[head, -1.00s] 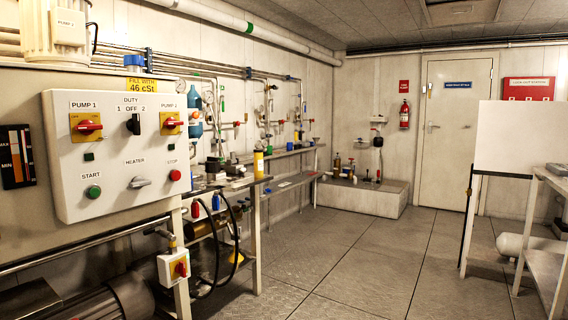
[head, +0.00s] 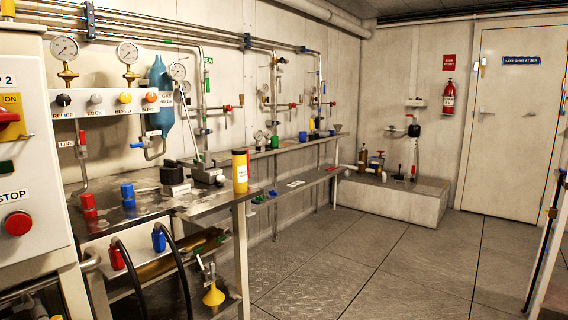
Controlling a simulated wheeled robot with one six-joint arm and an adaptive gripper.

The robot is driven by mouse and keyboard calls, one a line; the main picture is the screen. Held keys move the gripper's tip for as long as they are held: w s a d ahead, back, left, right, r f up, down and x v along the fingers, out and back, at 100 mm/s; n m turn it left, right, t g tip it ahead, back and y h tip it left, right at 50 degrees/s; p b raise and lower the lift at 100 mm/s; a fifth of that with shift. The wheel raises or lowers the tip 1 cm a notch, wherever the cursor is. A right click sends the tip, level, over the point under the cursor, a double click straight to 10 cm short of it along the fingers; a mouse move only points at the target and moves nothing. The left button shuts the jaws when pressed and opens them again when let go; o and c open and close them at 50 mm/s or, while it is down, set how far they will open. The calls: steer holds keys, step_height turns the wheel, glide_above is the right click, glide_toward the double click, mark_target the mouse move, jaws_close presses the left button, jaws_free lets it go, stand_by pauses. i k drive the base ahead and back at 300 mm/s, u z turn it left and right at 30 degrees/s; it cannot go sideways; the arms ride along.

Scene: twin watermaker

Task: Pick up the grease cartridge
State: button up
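A yellow cylinder with a dark top and a white label (head: 240,172) stands upright at the near right corner of the metal bench. It looks like the grease cartridge, but its label is too small to read. My gripper is not in view, and nothing is seen holding or touching the cylinder.
The metal bench (head: 150,185) carries red and blue fittings and a dark block. Gauges and valves line the wall behind. A control box (head: 30,150) stands at the left edge. A yellow funnel (head: 213,295) sits below the bench. The floor (head: 340,250) to the right is clear.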

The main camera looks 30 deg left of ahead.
mark_target(239, 155)
steer(key=u, duration=0.35)
steer(key=i, duration=1.2)
steer(key=u, duration=1.3)
steer(key=i, duration=0.65)
steer(key=u, duration=0.5)
